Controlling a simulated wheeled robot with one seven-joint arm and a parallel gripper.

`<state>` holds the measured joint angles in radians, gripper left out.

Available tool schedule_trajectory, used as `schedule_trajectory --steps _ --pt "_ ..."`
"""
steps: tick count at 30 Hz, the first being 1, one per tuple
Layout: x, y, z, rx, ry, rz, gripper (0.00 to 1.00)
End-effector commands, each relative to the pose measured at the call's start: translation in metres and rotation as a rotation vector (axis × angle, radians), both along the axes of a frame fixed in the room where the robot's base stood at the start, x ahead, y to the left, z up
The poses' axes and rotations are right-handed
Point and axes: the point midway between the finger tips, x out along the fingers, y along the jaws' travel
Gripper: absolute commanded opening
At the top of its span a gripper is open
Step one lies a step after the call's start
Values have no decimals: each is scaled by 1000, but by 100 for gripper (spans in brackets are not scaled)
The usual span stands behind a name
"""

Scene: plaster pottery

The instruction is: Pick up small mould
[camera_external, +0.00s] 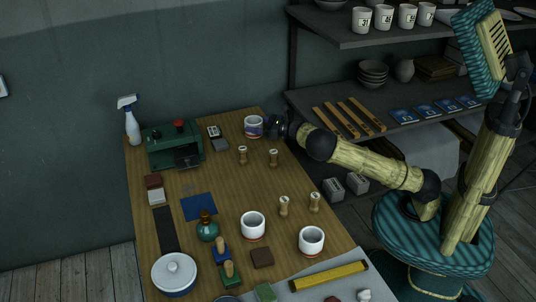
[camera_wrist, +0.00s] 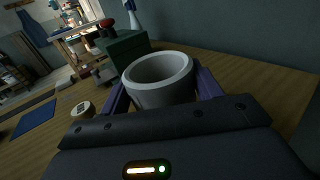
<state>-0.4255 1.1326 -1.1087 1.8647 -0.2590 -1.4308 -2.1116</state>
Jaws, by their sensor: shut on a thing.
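A white, hollow, round mould (camera_external: 253,119), which I take to be the small mould, is at the far end of the wooden table. In the wrist view the mould (camera_wrist: 160,72) is upright with its open top showing. My gripper (camera_wrist: 162,92) has its two purple fingers on either side of it, shut on its wall. In the external view my gripper (camera_external: 262,126) reaches in from the right. Whether the mould's base touches the table cannot be told.
A green machine (camera_external: 174,145) with a red knob stands left of the mould, with a spray bottle (camera_external: 132,124) behind it. Two white cups (camera_external: 252,226) (camera_external: 311,241) stand nearer. Shelves (camera_external: 340,110) are at right.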

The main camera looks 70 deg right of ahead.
Motion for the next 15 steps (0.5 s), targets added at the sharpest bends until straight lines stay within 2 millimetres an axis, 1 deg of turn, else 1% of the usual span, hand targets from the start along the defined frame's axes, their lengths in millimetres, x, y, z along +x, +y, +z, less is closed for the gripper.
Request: schedule_trajectory --steps 1,3,6,10,15 --pt "0 0 16 0 -5 0 34" --pt "0 0 29 1 -4 1 34" --pt "0 0 43 0 -4 0 34" --pt "0 0 51 1 -2 1 34" --pt "0 0 51 1 -1 0 34"
